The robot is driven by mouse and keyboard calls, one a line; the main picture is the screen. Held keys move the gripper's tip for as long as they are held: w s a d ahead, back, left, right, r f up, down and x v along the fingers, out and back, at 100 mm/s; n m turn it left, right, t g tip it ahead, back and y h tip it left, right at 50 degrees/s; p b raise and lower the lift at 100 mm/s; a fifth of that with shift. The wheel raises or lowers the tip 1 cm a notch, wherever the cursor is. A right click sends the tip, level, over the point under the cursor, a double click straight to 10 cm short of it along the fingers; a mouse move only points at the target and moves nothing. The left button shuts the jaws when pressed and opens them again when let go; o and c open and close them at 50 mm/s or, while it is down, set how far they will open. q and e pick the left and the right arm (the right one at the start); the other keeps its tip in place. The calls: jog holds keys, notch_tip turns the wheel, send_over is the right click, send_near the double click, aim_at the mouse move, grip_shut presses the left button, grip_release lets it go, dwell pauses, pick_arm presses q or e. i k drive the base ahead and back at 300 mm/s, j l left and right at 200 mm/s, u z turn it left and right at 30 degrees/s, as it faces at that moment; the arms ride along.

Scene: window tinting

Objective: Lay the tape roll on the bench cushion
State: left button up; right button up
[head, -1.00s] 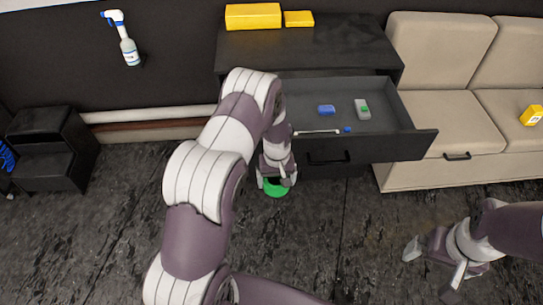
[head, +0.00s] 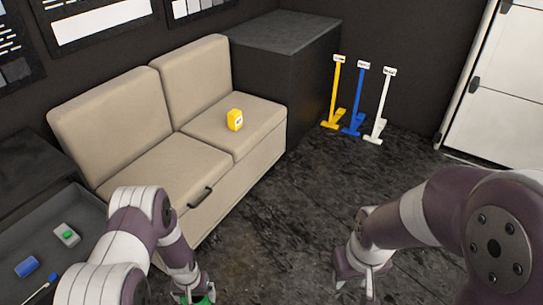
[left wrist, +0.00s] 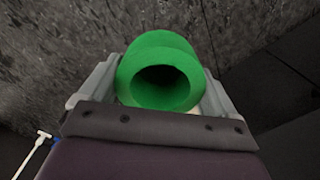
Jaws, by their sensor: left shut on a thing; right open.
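The green tape roll (left wrist: 158,45) is a hollow ring between the two fingers of my left gripper (left wrist: 157,92) in the left wrist view. My left gripper (head: 192,293) is shut on it, and only a sliver of the tape roll (head: 204,300) shows at the bottom edge of the head view. The bench has beige seat cushions (head: 160,170) and back cushions. The held roll is in front of the bench, apart from it. My right gripper (head: 358,285) is open and empty over the floor, right of the bench.
A yellow item (head: 235,120) stands on the far seat cushion; the near seat is clear. An open drawer (head: 85,215) at left holds a blue item (head: 27,266) and a grey-green item (head: 67,234). A dark cabinet (head: 305,85) and several coloured long-handled tools (head: 359,100) stand behind.

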aim_at(256, 111)
jog(key=i+l+z, duration=0.4)
jog(key=i+l, duration=0.15)
jog(key=i, duration=0.25)
jog(key=i+l+z, duration=0.35)
jog(key=i, duration=0.5)
jog(key=i+j+z, duration=0.1)
jog(key=i+z, duration=0.3)
jog(key=i, duration=0.45)
jog(key=i+j+u, duration=0.15)
jog(key=i+u, duration=0.2)
jog(key=i, duration=0.15)
jog(key=i+u, duration=0.4)
jog(key=i+l+u, duration=0.1)
jog(key=i+u, duration=0.25)
jog(key=i, duration=0.2)
jog(key=i+l+u, duration=0.35)
jog(key=i, duration=0.15)
jog(key=i+l+u, duration=0.25)
jog(key=i+u, duration=0.5)
jog(key=i+l+u, duration=0.15)
jog(key=i+u, duration=0.15)
jog(key=i, duration=0.2)
